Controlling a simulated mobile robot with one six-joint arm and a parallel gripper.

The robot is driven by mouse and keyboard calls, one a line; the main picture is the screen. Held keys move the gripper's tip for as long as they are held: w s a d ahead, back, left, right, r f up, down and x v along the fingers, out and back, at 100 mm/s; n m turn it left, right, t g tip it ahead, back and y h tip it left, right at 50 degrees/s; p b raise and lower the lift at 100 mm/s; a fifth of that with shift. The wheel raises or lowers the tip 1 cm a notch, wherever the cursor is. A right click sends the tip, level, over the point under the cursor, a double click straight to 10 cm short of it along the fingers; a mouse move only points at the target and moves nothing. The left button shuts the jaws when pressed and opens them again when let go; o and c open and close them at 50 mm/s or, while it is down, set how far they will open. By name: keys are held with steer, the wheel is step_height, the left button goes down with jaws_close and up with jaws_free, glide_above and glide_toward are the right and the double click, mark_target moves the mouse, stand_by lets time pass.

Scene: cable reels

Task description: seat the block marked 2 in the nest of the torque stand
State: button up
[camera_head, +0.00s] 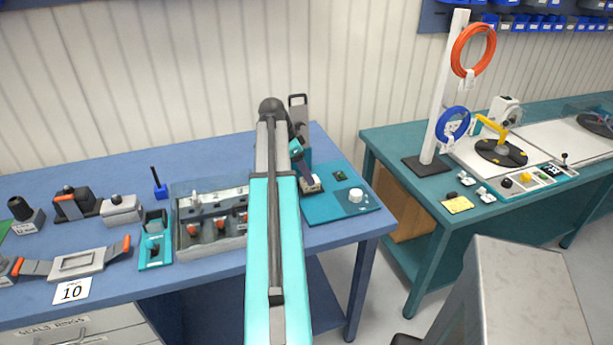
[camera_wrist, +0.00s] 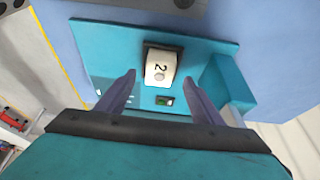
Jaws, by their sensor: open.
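The block marked 2 (camera_wrist: 163,62) is white with a small round knob on its face. In the wrist view it sits within a dark frame, apparently the nest (camera_wrist: 177,48), on the teal plate of the torque stand (camera_wrist: 105,38). My gripper (camera_wrist: 160,77) is open, its two fingers apart on either side of the block's near end, with gaps to both. In the head view the torque stand (camera_head: 325,211) is at the table's right end, and the white block (camera_head: 313,184) shows beside my gripper, partly hidden. I cannot tell how deep the block sits.
The stand's plate carries a white dial (camera_head: 356,195) and a small green display (camera_wrist: 164,100). A clear-sided bin (camera_head: 182,238) stands left of my arm. More fixtures and a 10 card (camera_head: 72,291) lie farther left. A second teal table (camera_head: 420,187) stands to the right.

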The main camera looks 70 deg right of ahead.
steer(key=b+v, duration=0.2)
steer(key=v, duration=0.9)
steer(key=shift+r, duration=0.2)
stand_by(0.8)
